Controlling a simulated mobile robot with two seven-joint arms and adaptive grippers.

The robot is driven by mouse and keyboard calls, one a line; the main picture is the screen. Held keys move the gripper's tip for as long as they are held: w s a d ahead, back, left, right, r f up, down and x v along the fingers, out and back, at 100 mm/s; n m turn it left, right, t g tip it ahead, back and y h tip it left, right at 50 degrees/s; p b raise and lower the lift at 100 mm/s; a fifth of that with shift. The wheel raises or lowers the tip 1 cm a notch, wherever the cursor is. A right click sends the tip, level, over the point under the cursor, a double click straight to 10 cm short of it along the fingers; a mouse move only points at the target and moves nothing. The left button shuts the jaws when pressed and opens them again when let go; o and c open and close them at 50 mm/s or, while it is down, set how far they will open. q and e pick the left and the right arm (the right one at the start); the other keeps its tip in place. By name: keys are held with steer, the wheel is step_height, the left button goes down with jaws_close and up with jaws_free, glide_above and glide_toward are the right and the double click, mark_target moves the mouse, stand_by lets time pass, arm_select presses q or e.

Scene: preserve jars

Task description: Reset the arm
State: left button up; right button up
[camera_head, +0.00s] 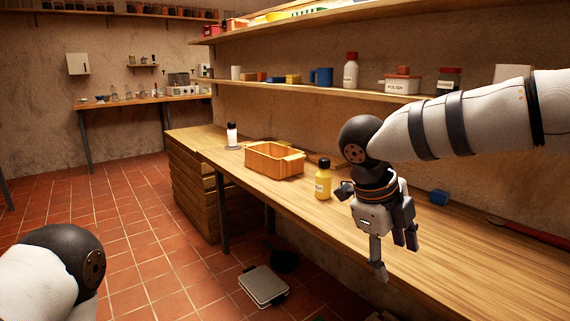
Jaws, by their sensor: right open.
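My right arm reaches in from the right, and its gripper (393,262) hangs pointing down over the wooden workbench (470,262), near its front edge. The gripper is open and nothing shows between its fingers. A yellow bottle (322,182) with a black cap stands upright on the bench just left of the gripper, apart from it. Of my left arm only a white and black link shows at the lower left; its gripper is out of the picture.
An orange crate (272,160) and a white bottle with a dark cap (232,136) stand farther along the bench. A blue block (438,197) lies behind the right gripper. A shelf (330,88) with containers runs above. A grey scale-like object (263,286) lies on the tiled floor.

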steer(key=s+d+f+n+t+h, duration=0.1)
steer(key=d+f+n+t, duration=0.15)
steer(key=f+n, duration=0.65)
steer(key=s+d+f+n+t, duration=0.15)
steer(key=d+f+n, duration=0.3)
steer(key=f, duration=0.85)
steer(key=s+a+f+n+g+y, duration=0.1)
steer(key=s+f+n+y, duration=0.1)
steer(key=s+f+n, duration=0.5)
steer(key=s+a+f+n+g+y, duration=0.2)
steer(key=s+f+n, duration=0.1)
steer(key=s, duration=0.9)
steer(key=s+n+g+y, duration=0.1)
steer(key=s+n+g, duration=0.2)
steer(key=s, duration=1.1)
steer(key=shift+s+d+r+n+g, duration=0.15)
steer(key=shift+s+d+n+g, duration=0.1)
steer(key=shift+n+g, duration=0.25)
